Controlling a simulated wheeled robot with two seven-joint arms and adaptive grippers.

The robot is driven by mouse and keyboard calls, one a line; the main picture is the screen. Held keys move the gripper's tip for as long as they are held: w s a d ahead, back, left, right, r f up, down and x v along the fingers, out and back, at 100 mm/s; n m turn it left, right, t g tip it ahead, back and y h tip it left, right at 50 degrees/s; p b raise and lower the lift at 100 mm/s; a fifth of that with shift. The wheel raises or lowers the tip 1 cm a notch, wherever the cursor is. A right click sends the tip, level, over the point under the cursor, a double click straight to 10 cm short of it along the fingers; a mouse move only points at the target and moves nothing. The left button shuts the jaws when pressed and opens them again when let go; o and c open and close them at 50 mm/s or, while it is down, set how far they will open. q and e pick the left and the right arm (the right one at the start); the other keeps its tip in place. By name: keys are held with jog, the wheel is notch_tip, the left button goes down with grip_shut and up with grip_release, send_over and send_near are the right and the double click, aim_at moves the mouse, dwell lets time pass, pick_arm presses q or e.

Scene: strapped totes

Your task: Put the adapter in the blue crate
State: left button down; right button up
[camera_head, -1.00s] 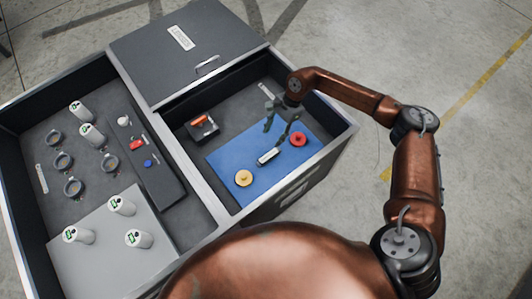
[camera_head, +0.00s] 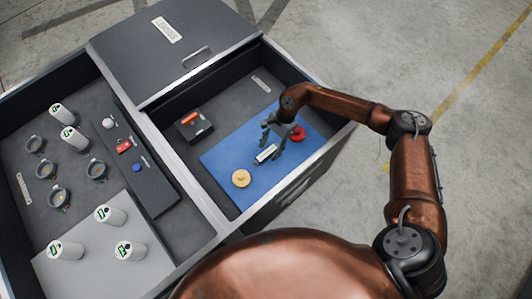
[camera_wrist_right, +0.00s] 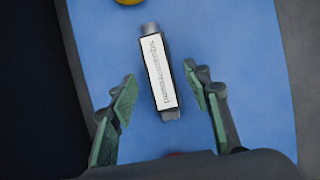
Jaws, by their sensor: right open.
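A small dark block with a white printed label, which looks like the adapter (camera_head: 265,154), lies on a flat blue mat (camera_head: 222,158) in the right-hand compartment. My right gripper (camera_head: 272,141) is open just above it. In the right wrist view the adapter (camera_wrist_right: 159,72) lies between and slightly ahead of the two spread fingers (camera_wrist_right: 165,88), with a gap on each side. I cannot make out a blue crate; the blue mat is the only large blue thing in view. My left gripper is not in view.
A red ring-shaped part (camera_head: 298,133) and a yellow round part (camera_head: 241,178) lie on the mat near the adapter. A dark box with an orange item (camera_head: 190,119) stands behind. Grey walls and a closed lid (camera_head: 165,45) border the compartment. The left compartment holds several cylinders and rings.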

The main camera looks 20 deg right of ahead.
jog(key=shift+x, duration=1.1)
pick_arm(q)
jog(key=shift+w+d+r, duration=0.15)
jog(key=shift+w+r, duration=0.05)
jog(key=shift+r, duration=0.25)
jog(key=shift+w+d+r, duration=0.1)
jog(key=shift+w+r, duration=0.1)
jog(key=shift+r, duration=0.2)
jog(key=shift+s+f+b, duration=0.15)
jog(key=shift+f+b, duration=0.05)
jog(key=shift+b, duration=0.15)
pick_arm(e)
jog(key=shift+f, duration=0.15)
grip_shut()
